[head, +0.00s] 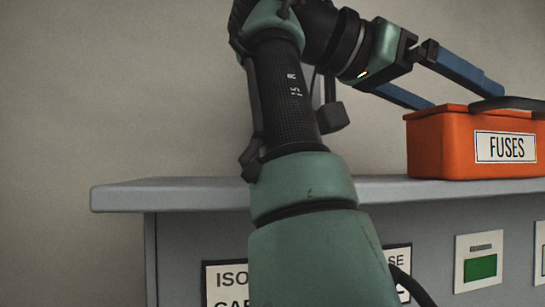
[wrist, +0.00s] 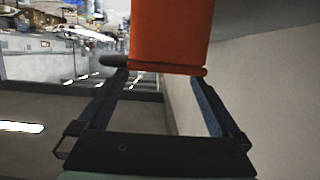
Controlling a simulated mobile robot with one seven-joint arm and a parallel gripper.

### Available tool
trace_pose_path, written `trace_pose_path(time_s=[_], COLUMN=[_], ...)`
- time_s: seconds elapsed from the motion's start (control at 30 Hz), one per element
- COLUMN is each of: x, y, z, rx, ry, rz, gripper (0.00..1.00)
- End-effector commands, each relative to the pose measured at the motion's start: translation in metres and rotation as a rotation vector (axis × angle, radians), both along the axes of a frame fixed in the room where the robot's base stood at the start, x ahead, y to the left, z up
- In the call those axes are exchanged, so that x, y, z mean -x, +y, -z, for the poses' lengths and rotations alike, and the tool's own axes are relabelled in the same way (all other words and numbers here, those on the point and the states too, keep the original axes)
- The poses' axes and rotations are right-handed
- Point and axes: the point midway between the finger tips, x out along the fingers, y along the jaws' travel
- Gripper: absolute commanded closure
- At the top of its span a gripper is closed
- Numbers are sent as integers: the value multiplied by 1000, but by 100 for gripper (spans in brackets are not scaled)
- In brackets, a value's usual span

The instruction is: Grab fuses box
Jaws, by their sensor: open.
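The fuses box (head: 440,145) is an orange box with a white FUSES label, upright on the grey cabinet top at the right of the head view. In the wrist view the orange box (wrist: 170,35) fills the top middle, just beyond the fingertips. My gripper (head: 465,98) is open, with two blue fingers reaching right to the box's upper edge. In the wrist view my gripper (wrist: 158,77) has its fingers spread, with nothing visible clamped between them. Whether a finger touches the box I cannot tell.
The grey cabinet top (head: 190,192) is clear left of the box. A dark rounded object (head: 508,103) shows at the box's top; its end (wrist: 114,60) juts out left in the wrist view. A plain wall (head: 120,90) stands behind. Signs and a green panel (head: 480,267) are on the cabinet front.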

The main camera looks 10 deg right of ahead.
Motion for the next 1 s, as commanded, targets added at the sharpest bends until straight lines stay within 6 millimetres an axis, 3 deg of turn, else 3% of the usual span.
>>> trace_pose_path(time_s=[0.27, 0.57, 0.8, 1.0], x=[-1, -4, -4, -4], y=[-17, -57, -59, -59], z=[6, 18, 18, 18], rx=[-1, -1, 0, 0], ry=[1, 2, 1, 0], rz=[-1, -2, -3, -3], gripper=[0, 0, 0, 36])
